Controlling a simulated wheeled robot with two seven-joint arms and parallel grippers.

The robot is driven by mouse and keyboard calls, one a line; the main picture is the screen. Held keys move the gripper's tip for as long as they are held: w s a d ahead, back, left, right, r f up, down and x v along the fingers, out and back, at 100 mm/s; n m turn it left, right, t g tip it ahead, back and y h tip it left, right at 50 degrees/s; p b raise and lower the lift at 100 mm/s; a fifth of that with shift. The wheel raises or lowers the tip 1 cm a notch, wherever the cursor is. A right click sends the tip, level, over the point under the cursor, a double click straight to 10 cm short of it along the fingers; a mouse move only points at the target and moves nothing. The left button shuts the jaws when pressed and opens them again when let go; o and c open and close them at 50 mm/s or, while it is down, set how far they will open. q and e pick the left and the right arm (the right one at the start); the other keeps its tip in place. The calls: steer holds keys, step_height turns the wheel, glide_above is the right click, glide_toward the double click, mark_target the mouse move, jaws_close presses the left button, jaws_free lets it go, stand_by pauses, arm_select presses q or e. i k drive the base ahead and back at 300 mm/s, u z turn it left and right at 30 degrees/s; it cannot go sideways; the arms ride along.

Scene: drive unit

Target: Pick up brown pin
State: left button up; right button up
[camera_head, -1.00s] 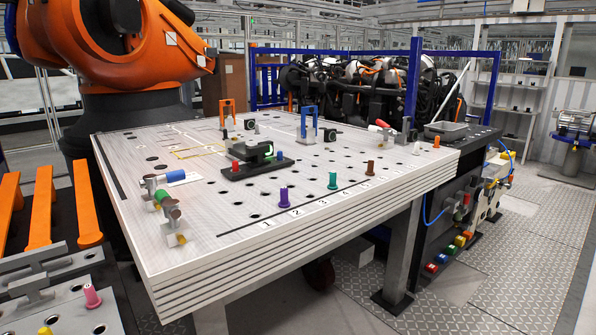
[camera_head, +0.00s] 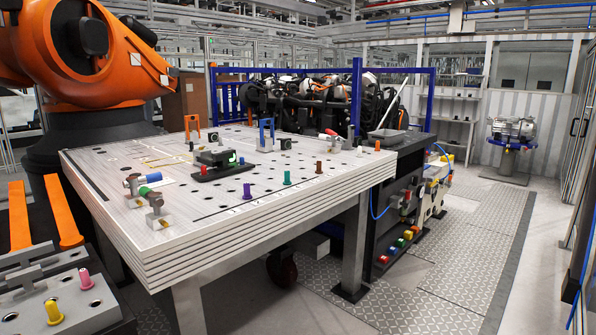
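The brown pin (camera_head: 319,167) stands upright on the perforated white table (camera_head: 230,222), near its front right edge. It is to the right of the green pin (camera_head: 287,177) and the purple pin (camera_head: 247,190), which also stand upright along the front. Neither of my grippers is in view.
A black fixture block (camera_head: 215,165) sits mid-table. A side panel at lower left holds a pink pin (camera_head: 85,279) and a yellow pin (camera_head: 53,311). The floor (camera_head: 470,240) at right is clear.

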mark_target(319, 171)
steer(key=z, duration=0.85)
steer(key=i, duration=2.35)
steer(key=u, duration=1.15)
steer(key=i, duration=0.5)
steer(key=u, duration=0.6)
